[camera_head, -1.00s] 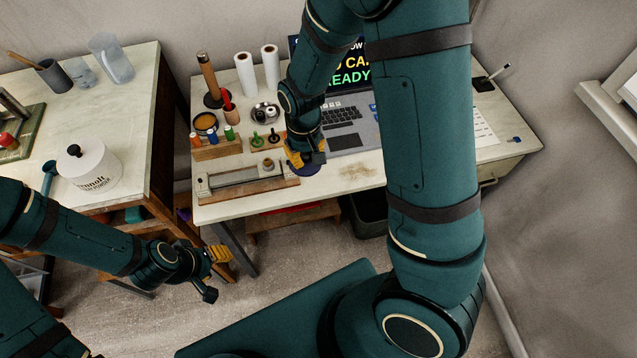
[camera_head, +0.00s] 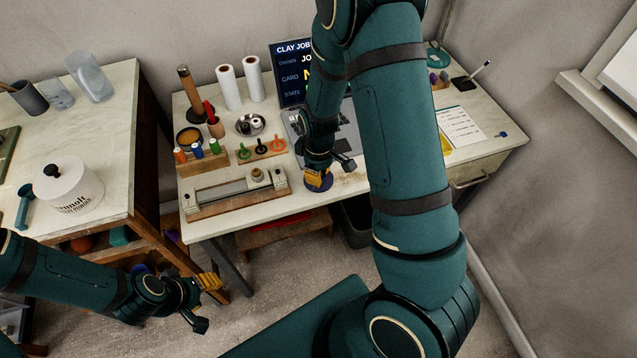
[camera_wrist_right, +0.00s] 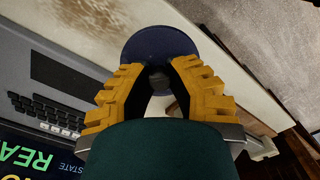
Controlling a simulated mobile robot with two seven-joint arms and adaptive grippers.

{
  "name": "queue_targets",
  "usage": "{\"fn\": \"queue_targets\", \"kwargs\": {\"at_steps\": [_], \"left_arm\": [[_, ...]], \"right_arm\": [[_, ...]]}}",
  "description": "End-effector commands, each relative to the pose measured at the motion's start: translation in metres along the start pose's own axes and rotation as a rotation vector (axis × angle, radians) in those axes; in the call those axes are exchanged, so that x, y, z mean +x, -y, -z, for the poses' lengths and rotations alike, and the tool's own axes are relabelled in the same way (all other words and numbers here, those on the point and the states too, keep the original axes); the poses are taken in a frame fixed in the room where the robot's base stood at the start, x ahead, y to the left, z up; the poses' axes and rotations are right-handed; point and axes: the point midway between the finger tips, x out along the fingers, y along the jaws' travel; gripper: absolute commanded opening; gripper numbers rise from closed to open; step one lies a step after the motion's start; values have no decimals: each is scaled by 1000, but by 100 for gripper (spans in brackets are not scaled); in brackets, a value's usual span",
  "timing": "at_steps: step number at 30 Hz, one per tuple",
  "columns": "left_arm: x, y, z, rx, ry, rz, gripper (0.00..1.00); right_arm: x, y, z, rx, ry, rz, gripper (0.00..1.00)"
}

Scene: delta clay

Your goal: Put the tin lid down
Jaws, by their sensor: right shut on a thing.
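The tin lid is a dark blue disc (camera_wrist_right: 160,42) with a small dark knob. My right gripper (camera_wrist_right: 158,80) has its yellow fingers shut on the knob. In the head view my right gripper (camera_head: 316,175) and the lid (camera_head: 320,187) are at the front edge of the workbench (camera_head: 225,222). In the wrist view the lid overlaps the bench edge. I cannot tell whether it touches the top. My left gripper (camera_head: 208,302) is empty, its fingers apart, low in front of the left table.
A laptop (camera_head: 290,75) stands behind my right gripper. A wooden fixture with a metal bar (camera_head: 232,191), a small rack of stoppers (camera_head: 262,150) and a metal dish (camera_head: 250,124) are to its left. A white tin (camera_head: 70,185) stands on the left table (camera_head: 125,120).

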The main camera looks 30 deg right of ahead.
Motion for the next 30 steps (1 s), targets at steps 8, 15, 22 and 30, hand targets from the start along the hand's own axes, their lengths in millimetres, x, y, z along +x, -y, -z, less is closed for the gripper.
{"fn": "queue_targets", "kwargs": {"at_steps": [8, 15, 22, 30], "left_arm": [[10, 4, 1, 1, -5, 0, 47], [10, 4, 2, 1, -6, 0, 47], [13, 5, 2, 1, -7, 0, 47], [12, 4, 2, 1, -7, 0, 47]], "right_arm": [[34, 1, -1, 0, 3, 2, 0], [36, 0, 0, 1, 0, 0, 0], [41, 0, 0, 0, 1, 0, 21], [40, 0, 0, 0, 0, 0, 44]]}}
